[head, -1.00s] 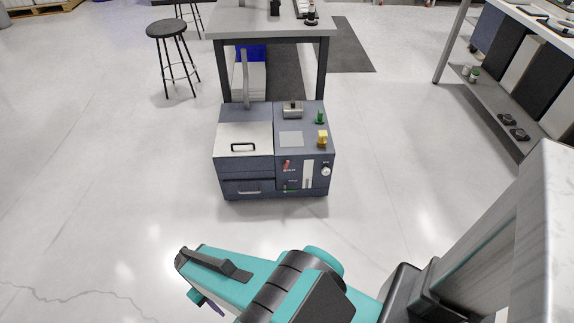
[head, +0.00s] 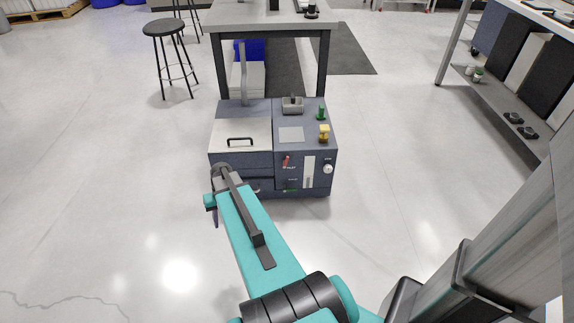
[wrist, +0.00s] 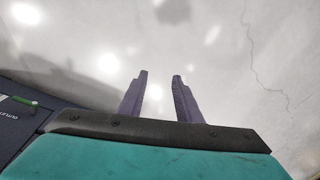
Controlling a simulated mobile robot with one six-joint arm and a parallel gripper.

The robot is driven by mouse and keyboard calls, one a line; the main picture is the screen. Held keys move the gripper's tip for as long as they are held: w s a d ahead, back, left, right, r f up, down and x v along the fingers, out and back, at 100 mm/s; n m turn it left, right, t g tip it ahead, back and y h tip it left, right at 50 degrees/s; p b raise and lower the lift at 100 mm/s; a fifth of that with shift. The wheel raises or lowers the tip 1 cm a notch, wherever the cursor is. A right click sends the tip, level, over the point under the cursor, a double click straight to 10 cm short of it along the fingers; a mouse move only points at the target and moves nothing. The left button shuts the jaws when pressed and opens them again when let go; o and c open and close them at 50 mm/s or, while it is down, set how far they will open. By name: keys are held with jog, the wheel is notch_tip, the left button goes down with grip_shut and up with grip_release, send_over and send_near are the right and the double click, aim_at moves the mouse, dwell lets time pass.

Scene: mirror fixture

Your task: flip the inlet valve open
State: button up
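A grey-blue fixture box (head: 255,166) stands on the floor ahead. A small red lever (head: 286,160) sits on the right half of its front, apparently the inlet valve; its label is too small to read. A green lever (head: 291,190) sits below it. In the wrist view a green handle (wrist: 25,101) lies at the left edge beside the lettering "OUTLET". My gripper (wrist: 159,80) is open and empty, its two purple fingers apart over bare floor. In the head view it is in front of the fixture's lower left, left of both levers, partly hidden by my arm.
The front also has a white gauge strip (head: 309,171) and a white knob (head: 328,169). A green knob (head: 321,113) and a yellow knob (head: 324,133) stand on top. A table (head: 270,20) is behind, a stool (head: 163,30) at left. The floor in front is clear.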

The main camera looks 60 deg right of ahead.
jog(key=d+r+m+t+b, duration=0.2)
jog(key=d+b, duration=0.1)
jog(key=d, duration=0.9)
jog(key=m+t+h+b, duration=0.2)
jog(key=m+h+b, duration=0.15)
jog(key=b, duration=0.35)
send_near(288, 158)
jog(key=r, duration=0.2)
jog(key=shift+s+a+h, duration=0.25)
jog(key=shift+s+a, duration=0.1)
jog(key=shift+a, duration=0.05)
jog(key=shift+f+n, duration=0.2)
jog(key=shift+n, duration=0.05)
jog(key=b+x, duration=0.4)
jog(key=x, duration=0.9)
jog(key=shift+w+f, duration=0.2)
jog(key=shift+f, duration=0.1)
grip_shut()
